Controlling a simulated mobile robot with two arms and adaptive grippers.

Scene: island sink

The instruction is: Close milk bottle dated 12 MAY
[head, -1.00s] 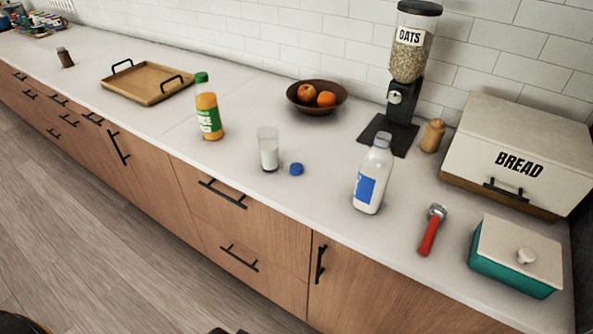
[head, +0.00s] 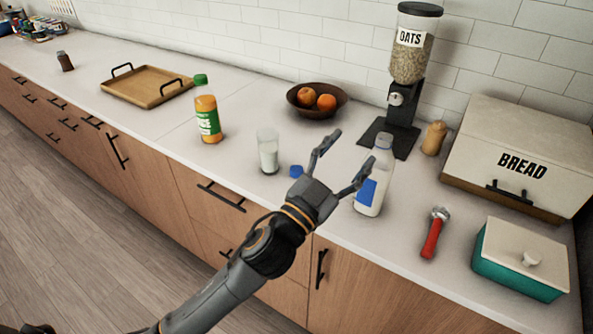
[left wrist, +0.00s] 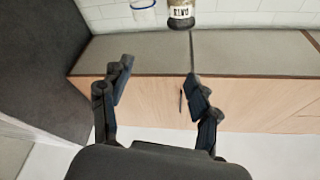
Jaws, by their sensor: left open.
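The milk bottle (head: 384,160) stands upright on the counter, white with a blue label and no cap visible on its neck. Its date is not readable. A blue cap (head: 296,171) lies on the counter left of the bottle, beside a glass of milk (head: 268,156). My left gripper (head: 349,155) is open and empty; in the picture it lies between cap and bottle, its right finger overlapping the bottle's left side. I cannot tell if it touches. In the left wrist view its spread fingers (left wrist: 158,78) have nothing between them. My right gripper is not in view.
A juice bottle (head: 207,112), wooden tray (head: 142,96) and fruit bowl (head: 300,107) stand left and behind. An oats dispenser (head: 410,60), bread box (head: 520,140), red-handled tool (head: 432,238) and teal box (head: 515,270) are right. The counter's front edge runs below.

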